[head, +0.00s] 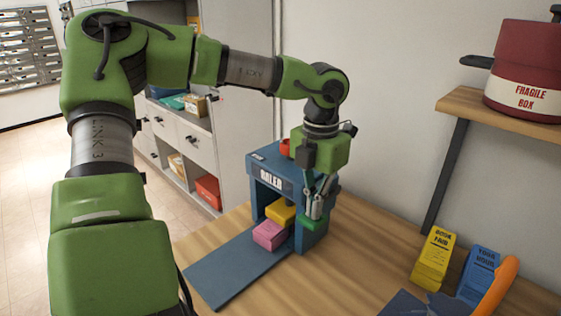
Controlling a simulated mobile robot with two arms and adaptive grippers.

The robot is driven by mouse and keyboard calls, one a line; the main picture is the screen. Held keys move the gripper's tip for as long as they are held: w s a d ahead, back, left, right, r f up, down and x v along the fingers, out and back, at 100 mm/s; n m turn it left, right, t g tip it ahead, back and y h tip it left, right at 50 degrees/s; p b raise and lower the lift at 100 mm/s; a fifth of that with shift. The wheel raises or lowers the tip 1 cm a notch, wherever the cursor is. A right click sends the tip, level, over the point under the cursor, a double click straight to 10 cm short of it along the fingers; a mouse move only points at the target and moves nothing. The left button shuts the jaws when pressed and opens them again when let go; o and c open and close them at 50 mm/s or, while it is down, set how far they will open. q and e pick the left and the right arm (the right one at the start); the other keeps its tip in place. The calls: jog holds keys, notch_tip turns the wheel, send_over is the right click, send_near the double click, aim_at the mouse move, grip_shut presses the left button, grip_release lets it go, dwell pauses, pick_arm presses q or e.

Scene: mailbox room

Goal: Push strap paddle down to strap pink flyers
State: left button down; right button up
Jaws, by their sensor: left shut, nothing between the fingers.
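The blue baler (269,178) stands on the wooden table. A pink flyer bundle (270,236) lies in its opening, at the near end, with a yellow block (281,212) just behind and above it. A green part (308,225) shows on the baler's right post; it may be the strap paddle, but I cannot tell for sure. My left gripper (315,209) is shut and empty, pointing down in front of the baler's right side, close to the green part. Whether it touches is unclear. The gripper hides part of the baler's right side. My right gripper is out of view.
A blue plate (238,267) extends from the baler toward the front left. Yellow (434,260) and blue (479,272) flyer stacks stand at right, near an orange handle (497,287). A shelf above holds a red box (523,65). Cabinets (185,140) stand behind.

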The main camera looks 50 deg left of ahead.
pick_arm(q)
jog(key=shift+r+p, duration=1.9)
jog(key=shift+r, duration=1.65)
